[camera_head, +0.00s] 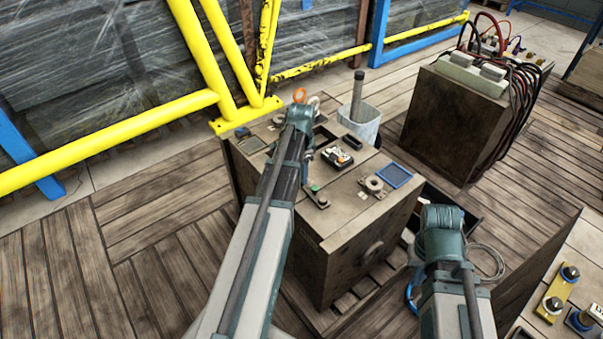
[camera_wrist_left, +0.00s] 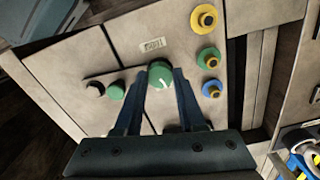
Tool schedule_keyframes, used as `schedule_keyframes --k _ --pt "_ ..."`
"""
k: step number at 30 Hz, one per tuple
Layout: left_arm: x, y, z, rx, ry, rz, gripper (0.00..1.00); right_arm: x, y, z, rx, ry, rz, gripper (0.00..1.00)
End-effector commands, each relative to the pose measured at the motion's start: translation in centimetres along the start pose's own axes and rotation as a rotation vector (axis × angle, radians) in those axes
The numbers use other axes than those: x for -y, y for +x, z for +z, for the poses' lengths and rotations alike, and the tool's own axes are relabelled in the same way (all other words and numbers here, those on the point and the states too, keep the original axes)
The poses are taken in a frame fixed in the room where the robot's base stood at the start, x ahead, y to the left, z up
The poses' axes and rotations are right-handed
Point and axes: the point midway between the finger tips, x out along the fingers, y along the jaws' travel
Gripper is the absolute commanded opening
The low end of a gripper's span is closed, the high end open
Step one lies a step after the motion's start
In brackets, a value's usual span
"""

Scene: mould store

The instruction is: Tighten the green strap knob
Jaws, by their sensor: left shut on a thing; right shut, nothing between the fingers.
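In the left wrist view, a round green knob (camera_wrist_left: 160,74) with a white line on its top stands on a pale panel. My left gripper (camera_wrist_left: 160,82) is shut on this knob, with one dark finger on each side.
Yellow, green and blue round fittings (camera_wrist_left: 207,54) stand right of the held knob. On the block top lie a blue-framed pad (camera_head: 394,176) and a ringed fitting (camera_head: 374,185). A grey bin (camera_head: 358,124) stands behind. A cabled crate (camera_head: 453,118) is at upper right.

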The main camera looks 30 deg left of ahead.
Motion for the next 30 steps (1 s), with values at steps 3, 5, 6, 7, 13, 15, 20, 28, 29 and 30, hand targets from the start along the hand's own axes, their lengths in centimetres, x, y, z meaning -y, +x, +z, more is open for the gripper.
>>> schedule_keyframes --k 3,5,6,7,13,15,20,28,29,30 --pt "-0.01 0.01 0.01 0.000 0.078 0.000 0.00 0.00 0.01 0.00 0.000 0.000 0.000 0.00" --pt "-0.01 0.01 0.01 0.000 0.112 0.000 0.00 0.00 0.01 0.00 0.000 0.000 0.000 0.00" --pt "-0.01 0.01 0.01 0.000 0.132 0.000 0.00 0.00 0.01 0.00 0.000 0.000 0.000 0.00" --pt "-0.01 0.01 0.01 0.000 0.147 0.000 0.00 0.00 0.01 0.00 0.000 0.000 0.000 0.00" --pt "-0.01 0.01 0.01 0.000 0.214 0.000 0.00 0.00 0.01 0.00 0.000 0.000 0.000 0.00" --pt "-0.01 0.01 0.01 0.000 0.229 0.000 0.00 0.00 0.01 0.00 0.000 0.000 0.000 0.00" --pt "-0.02 0.01 0.01 0.000 0.245 0.000 0.00 0.00 0.01 0.00 0.000 0.000 0.000 0.00" --pt "-0.01 0.01 0.01 0.000 0.248 0.000 0.00 0.00 0.01 0.00 0.000 0.000 0.000 0.00" --pt "-0.01 0.01 0.01 0.000 0.248 0.000 0.00 0.00 0.01 0.00 0.000 0.000 0.000 0.00" --pt "-0.02 0.01 0.01 0.000 0.248 0.000 0.00 0.00 0.01 0.00 0.000 0.000 0.000 0.00"
